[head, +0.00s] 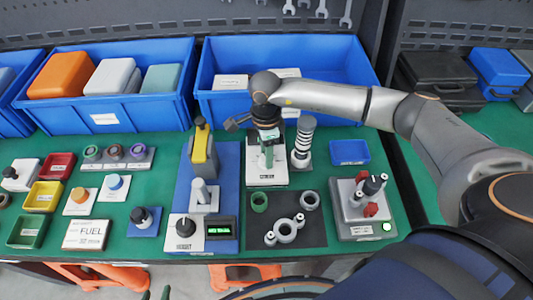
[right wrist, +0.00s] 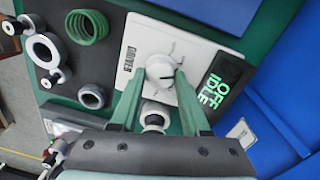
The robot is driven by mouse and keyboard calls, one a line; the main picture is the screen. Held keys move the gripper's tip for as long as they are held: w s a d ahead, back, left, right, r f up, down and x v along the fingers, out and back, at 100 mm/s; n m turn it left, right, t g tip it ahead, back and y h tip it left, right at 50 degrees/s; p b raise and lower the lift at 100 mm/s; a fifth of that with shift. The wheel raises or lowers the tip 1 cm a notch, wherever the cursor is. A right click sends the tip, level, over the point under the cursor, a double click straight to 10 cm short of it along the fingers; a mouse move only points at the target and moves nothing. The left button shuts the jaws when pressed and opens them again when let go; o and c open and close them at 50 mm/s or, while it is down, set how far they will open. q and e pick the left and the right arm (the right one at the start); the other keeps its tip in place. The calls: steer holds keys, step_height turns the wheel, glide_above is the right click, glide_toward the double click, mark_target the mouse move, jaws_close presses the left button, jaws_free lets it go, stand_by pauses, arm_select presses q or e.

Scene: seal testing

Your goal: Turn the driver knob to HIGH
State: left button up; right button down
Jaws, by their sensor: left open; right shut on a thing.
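The white driver knob (right wrist: 160,72) sits on a white panel (right wrist: 148,40) in the right wrist view. It has a short dark mark pointing right in that view, toward the display. The display (right wrist: 218,88) glows green and reads OFF IDLE. My right gripper (right wrist: 155,76) has its green fingers on both sides of the knob and is shut on it.
A black mat with rings (head: 315,236) lies in front of the panel. A ribbed post (head: 303,142) stands close right of the gripper. A blue base with a yellow-handled press (head: 201,150) stands left. A blue bin (head: 222,55) is behind. The green bench is crowded.

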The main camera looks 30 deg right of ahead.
steer(key=m+b, duration=0.1)
steer(key=m, duration=0.3)
steer(key=shift+m, duration=0.3)
steer(key=m, duration=0.5)
steer(key=shift+s+b, duration=0.1)
steer(key=shift+b, duration=0.25)
steer(key=m, duration=0.5)
steer(key=shift+m+t, duration=0.3)
steer(key=shift+m, duration=0.1)
steer(key=m, duration=0.5)
steer(key=shift+m, duration=0.3)
steer(key=shift+c, duration=1.9)
jaws_free()
step_height(320, 180, up, 13)
steer(key=shift+s+d+f+b, duration=0.15)
steer(key=shift+d+f+b, duration=0.05)
steer(key=shift+d+b, duration=0.1)
